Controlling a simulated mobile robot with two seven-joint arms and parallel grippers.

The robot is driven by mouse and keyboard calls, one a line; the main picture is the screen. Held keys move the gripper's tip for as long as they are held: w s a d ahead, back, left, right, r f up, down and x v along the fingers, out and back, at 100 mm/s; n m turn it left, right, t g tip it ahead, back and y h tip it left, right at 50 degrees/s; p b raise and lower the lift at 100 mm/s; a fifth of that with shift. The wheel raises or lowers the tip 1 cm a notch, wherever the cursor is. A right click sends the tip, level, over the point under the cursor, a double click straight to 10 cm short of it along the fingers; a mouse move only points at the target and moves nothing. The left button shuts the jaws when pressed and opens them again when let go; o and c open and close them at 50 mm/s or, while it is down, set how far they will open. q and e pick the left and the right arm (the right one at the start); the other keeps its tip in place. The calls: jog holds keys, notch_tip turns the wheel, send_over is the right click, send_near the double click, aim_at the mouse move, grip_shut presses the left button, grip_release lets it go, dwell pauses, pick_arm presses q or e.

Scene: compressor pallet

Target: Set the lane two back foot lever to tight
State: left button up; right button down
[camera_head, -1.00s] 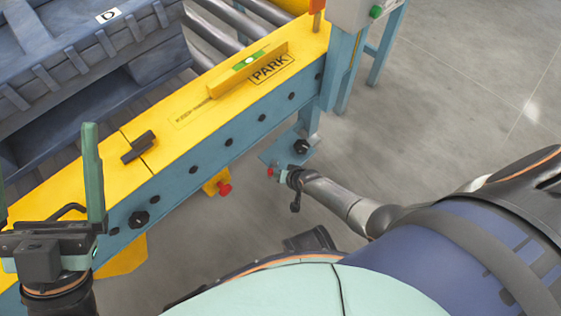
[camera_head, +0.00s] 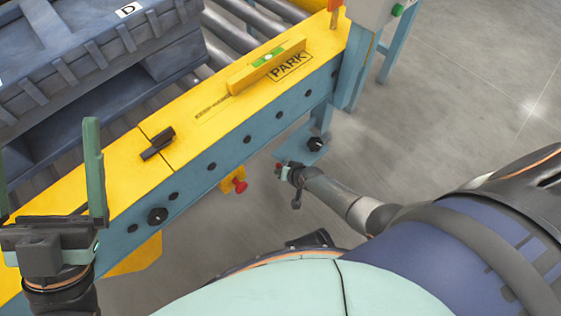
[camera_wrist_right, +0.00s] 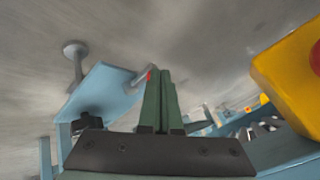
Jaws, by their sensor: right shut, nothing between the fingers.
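A blue foot plate (camera_head: 298,150) with a black knob (camera_head: 315,144) juts from the blue frame near its corner leg. A small red tip (camera_head: 278,167) shows at its lower edge, perhaps the lever's end; the rest of the lever is hidden. My right gripper (camera_head: 285,172) is low beside the plate, right at the red tip. In the right wrist view its green fingers (camera_wrist_right: 160,76) are shut together and empty, with a bit of red (camera_wrist_right: 149,75) right at their left edge; contact is unclear. The plate (camera_wrist_right: 105,88) is to their left. My left gripper (camera_head: 47,140) stands open and empty at the left.
A yellow block with a red button (camera_head: 239,186) sits under the blue rail, left of my right gripper. A black handle (camera_head: 158,143) and a yellow spirit level (camera_head: 266,65) lie on the yellow rail. A blue-grey crate (camera_head: 85,60) stands behind. Floor to the right is open.

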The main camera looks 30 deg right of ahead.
jog(key=shift+r, duration=0.1)
dwell(0.4)
pick_arm(q)
notch_tip(320, 180, up, 9)
jog(key=m+p, duration=0.1)
jog(key=p, duration=0.8)
jog(key=shift+w+a+f+n+y+p, duration=0.1)
jog(key=shift+w+a+f+n+y, duration=0.15)
jog(key=shift+w+f+n+y, duration=0.4)
jog(key=shift+w+a+f+n+y+p, duration=0.2)
jog(key=shift+w+f+n+y, duration=0.3)
jog(key=shift+f+y, duration=0.35)
jog(key=shift+w+a+f+n+y+p, duration=0.1)
jog(key=shift+w+a+f+n+y, duration=0.2)
jog(key=shift+w+f+n+y, duration=0.35)
pick_arm(e)
jog(key=v, duration=1.2)
pick_arm(q)
jog(key=shift+s, duration=0.1)
pick_arm(e)
jog(key=shift+r, duration=0.25)
